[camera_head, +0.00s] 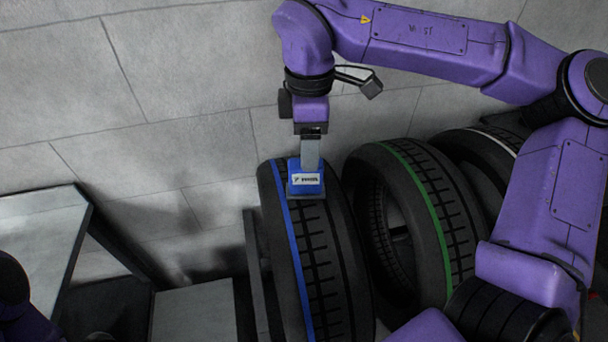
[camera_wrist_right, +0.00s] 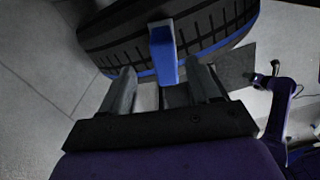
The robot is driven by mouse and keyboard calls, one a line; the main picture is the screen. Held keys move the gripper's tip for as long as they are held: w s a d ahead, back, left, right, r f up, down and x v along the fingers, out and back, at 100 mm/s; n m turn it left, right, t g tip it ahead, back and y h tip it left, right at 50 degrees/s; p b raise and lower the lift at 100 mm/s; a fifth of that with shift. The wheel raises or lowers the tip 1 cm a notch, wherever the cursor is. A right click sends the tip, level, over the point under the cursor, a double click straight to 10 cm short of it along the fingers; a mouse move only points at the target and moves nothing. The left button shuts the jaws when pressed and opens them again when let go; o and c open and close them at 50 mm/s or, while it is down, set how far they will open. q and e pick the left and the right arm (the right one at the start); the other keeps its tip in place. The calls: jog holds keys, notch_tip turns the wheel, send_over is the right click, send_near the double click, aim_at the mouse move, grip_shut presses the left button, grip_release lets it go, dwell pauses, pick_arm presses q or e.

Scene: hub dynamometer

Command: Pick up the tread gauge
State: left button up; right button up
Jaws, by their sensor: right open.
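The tread gauge (camera_head: 306,181) is a small blue block with a white label. It sits on the tread of the blue-striped tyre (camera_head: 328,262) in the head view. In the right wrist view the blue gauge (camera_wrist_right: 163,52) stands just ahead of the two fingers, roughly centred between them. My right gripper (camera_head: 311,158) points down right above the gauge, its fingers open and empty in the right wrist view (camera_wrist_right: 163,82). I cannot tell whether the fingertips touch the gauge. My left gripper is out of view; only part of my left arm shows at the lower left.
A green-striped tyre (camera_head: 440,210) stands close to the right, with a white-striped tyre (camera_head: 490,145) behind it. A grey upright panel (camera_head: 255,270) is at the left of the blue-striped tyre. Grey flat surfaces (camera_head: 40,235) lie at the left. The tiled floor is bare at the upper left.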

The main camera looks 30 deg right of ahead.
aim_at(306, 178)
jog(key=f, duration=0.2)
jog(key=f+p, duration=0.1)
jog(key=f, duration=0.1)
jog(key=f+p, duration=0.1)
jog(key=shift+s+a+f, duration=0.2)
jog(key=shift+a+f, duration=0.2)
jog(key=shift+w+f, duration=0.1)
jog(key=shift+f, duration=0.1)
grip_shut()
